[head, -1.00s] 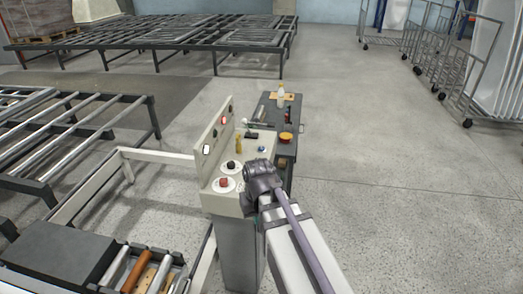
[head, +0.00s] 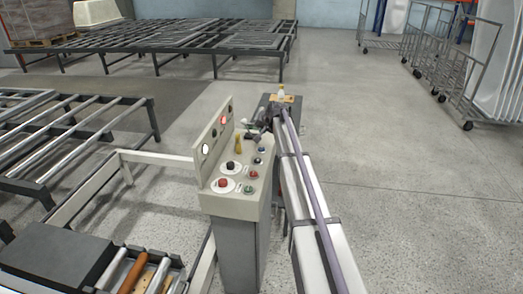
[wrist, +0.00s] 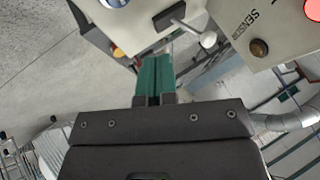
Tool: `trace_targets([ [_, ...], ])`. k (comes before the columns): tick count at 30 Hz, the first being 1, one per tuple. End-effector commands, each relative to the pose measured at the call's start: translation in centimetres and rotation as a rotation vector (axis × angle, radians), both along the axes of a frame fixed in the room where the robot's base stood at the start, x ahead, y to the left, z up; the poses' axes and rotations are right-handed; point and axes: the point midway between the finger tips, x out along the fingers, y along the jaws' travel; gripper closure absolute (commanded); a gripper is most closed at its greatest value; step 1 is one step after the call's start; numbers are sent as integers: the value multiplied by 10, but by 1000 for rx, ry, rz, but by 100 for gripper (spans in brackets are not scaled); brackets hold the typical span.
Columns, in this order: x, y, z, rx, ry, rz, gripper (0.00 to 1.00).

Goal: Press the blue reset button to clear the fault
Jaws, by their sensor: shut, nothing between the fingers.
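The blue reset button (head: 262,149) is a small round button near the far right of the sloped top of the beige control console (head: 236,207). In the wrist view a blue round part (wrist: 114,2) is cut off by the top edge, and I cannot tell for sure that it is the same button. My gripper (head: 264,124) is beyond the console's far right end, apart from the button, partly hidden by my arm. In the wrist view its green fingers (wrist: 153,75) are together and empty, pointing towards the console.
Red, black and green controls and a yellow selector (head: 238,144) share the console top. Its upright panel carries a lit red lamp (head: 223,120). A dark cart with an orange board (head: 289,98) stands behind. Roller frames lie left; open floor (head: 400,190) lies right.

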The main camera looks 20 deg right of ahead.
Motion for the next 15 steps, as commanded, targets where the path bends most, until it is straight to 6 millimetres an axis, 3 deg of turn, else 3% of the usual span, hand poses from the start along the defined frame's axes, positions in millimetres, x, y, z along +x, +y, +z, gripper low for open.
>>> trace_targets([
  [1,12,-3,3,11,-28,-18,100],
  [4,21,-5,10,30,-80,-56,100],
  [15,21,-6,11,39,-98,-78,100],
])
